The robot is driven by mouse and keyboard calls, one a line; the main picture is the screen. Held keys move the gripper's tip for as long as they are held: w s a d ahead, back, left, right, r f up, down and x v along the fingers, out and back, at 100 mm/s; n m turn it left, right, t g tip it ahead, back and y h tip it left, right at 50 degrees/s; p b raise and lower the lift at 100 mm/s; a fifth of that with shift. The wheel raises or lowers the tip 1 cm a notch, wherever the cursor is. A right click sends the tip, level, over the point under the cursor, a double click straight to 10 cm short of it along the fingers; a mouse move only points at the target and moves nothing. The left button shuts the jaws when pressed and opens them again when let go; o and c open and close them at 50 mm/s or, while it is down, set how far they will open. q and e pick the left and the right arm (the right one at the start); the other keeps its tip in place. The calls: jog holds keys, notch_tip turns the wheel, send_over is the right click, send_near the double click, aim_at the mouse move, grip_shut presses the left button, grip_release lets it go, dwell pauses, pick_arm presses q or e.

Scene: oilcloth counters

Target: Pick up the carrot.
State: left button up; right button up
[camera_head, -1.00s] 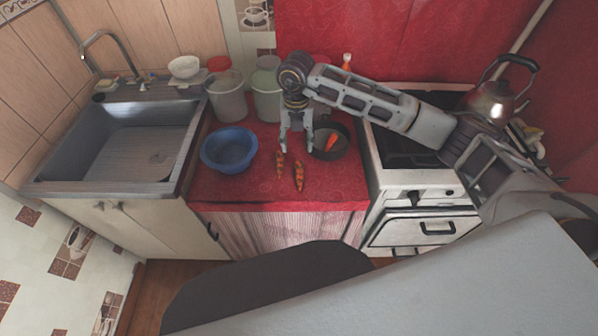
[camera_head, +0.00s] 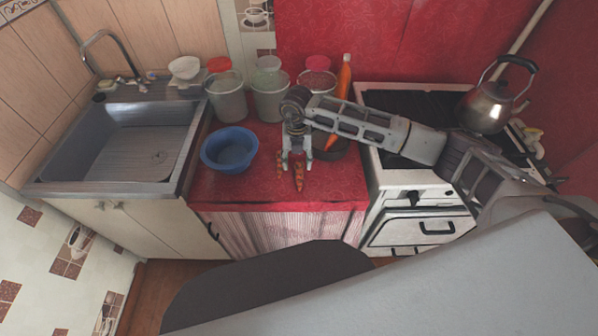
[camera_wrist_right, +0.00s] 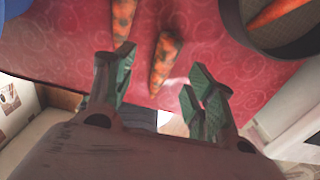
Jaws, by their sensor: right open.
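Two orange, dark-speckled carrots lie on the red counter (camera_head: 240,188). The left carrot (camera_head: 280,161) is beside my right gripper (camera_head: 298,164). The other carrot (camera_head: 299,181) lies at its fingertips, partly hidden by the gripper. In the right wrist view this second carrot (camera_wrist_right: 164,65) shows between the spread fingers (camera_wrist_right: 160,72), and the left carrot (camera_wrist_right: 123,18) is beyond the left finger. My right gripper is open and empty, just above the counter. A third carrot (camera_wrist_right: 272,12) lies in the dark pan (camera_wrist_right: 232,22) to the right. My left gripper is not in view.
A blue bowl (camera_head: 229,149) stands left of the carrots. Several containers, including a grey bucket (camera_head: 227,97), and an orange bottle (camera_head: 345,78) stand behind. The sink (camera_head: 120,185) is left. The stove (camera_head: 425,188) with a kettle (camera_head: 489,106) is right.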

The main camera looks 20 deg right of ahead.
aim_at(299, 170)
jog(key=shift+f, duration=0.1)
jog(key=shift+d+f, duration=0.15)
jog(key=shift+f, duration=0.35)
notch_tip(299, 170, down, 3)
jog(key=shift+d+r+p, duration=0.1)
jog(key=shift+d+p, duration=0.05)
jog(key=shift+p, duration=0.2)
jog(key=shift+f, duration=0.6)
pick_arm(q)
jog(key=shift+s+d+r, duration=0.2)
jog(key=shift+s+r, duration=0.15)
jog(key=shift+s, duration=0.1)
pick_arm(e)
jog(key=shift+c, duration=0.2)
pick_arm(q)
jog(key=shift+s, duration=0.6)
pick_arm(e)
jog(key=c, duration=1.1)
